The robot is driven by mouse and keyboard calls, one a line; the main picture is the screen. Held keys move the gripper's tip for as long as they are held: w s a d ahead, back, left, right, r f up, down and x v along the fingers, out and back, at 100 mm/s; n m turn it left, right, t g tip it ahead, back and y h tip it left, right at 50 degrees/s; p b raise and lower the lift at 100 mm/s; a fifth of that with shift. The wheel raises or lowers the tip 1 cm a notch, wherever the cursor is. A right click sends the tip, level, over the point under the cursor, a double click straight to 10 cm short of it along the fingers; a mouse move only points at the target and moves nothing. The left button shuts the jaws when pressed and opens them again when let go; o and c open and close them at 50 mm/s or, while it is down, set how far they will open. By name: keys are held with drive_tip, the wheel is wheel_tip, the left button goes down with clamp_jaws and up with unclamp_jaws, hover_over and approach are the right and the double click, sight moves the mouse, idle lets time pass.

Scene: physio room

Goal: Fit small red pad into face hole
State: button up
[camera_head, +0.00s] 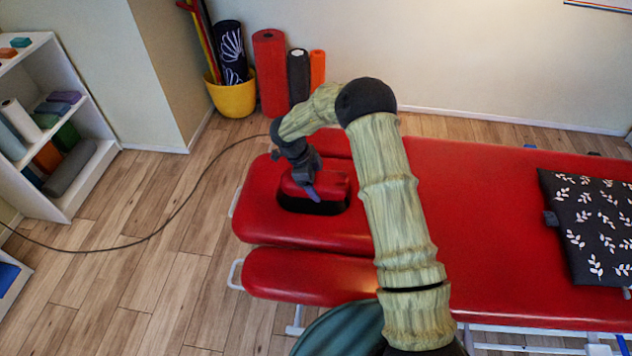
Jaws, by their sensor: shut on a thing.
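The small red pad (325,185) is in my gripper (309,186) at the head end of the red treatment table (490,230). My gripper is shut on the pad and comes at it from above and behind. The face hole (318,208) is the dark opening in the headrest, and its near part shows below the pad. The pad is over the hole and covers most of it. I cannot tell whether the pad is above the hole or partly in it. My wrist hides part of the pad.
Red armrest cushions flank the headrest, the near one (305,277) in front. A dark leaf-patterned cushion (590,225) lies on the table at right. A yellow bucket (234,97), upright rolls and shelves (60,130) stand behind and left. A cable (165,222) crosses the floor.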

drive_tip(key=shift+f+b, duration=2.3)
drive_tip(key=shift+f, duration=1.25)
drive_tip(key=o, duration=1.1)
drive_tip(key=shift+o, duration=0.2)
drive_tip(key=shift+r, duration=0.1)
drive_tip(key=p+v, duration=0.1)
drive_tip(key=v, duration=1.6)
drive_tip(key=shift+r+p, duration=0.15)
drive_tip(key=shift+p, duration=0.15)
drive_tip(key=shift+w, duration=0.1)
